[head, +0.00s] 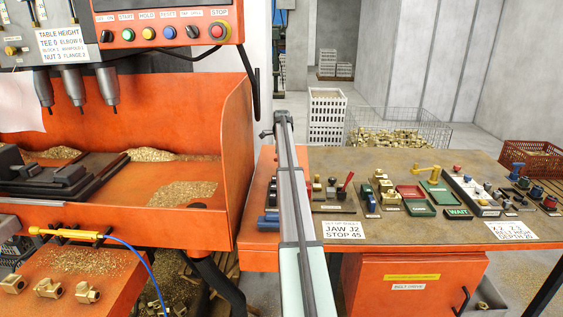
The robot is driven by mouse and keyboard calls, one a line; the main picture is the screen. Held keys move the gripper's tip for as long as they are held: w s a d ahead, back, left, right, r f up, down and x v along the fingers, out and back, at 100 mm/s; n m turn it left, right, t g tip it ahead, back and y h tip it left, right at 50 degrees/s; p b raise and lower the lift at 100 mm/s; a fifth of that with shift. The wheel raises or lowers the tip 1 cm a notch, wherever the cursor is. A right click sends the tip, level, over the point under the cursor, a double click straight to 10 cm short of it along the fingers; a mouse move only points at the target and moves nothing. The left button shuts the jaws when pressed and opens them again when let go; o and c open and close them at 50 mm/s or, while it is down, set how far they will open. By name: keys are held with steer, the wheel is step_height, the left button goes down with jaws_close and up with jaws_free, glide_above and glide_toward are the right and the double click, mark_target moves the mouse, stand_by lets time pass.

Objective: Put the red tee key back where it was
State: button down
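A small slanted red piece (347,182) stands among brass and dark parts on the brown bench top, just right of the long grey bar. It may be the red tee key, but it is too small to tell for sure. I cannot make out an empty holder for the key. My gripper does not show clearly anywhere in the head view.
The long grey bar (299,190) crosses the bench's left part, hiding what is behind it. Small trays (421,208), fittings and a blue-capped rack (474,197) crowd the bench (400,233). The orange drilling machine (237,125) stands left. A red crate (533,150) is at the right.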

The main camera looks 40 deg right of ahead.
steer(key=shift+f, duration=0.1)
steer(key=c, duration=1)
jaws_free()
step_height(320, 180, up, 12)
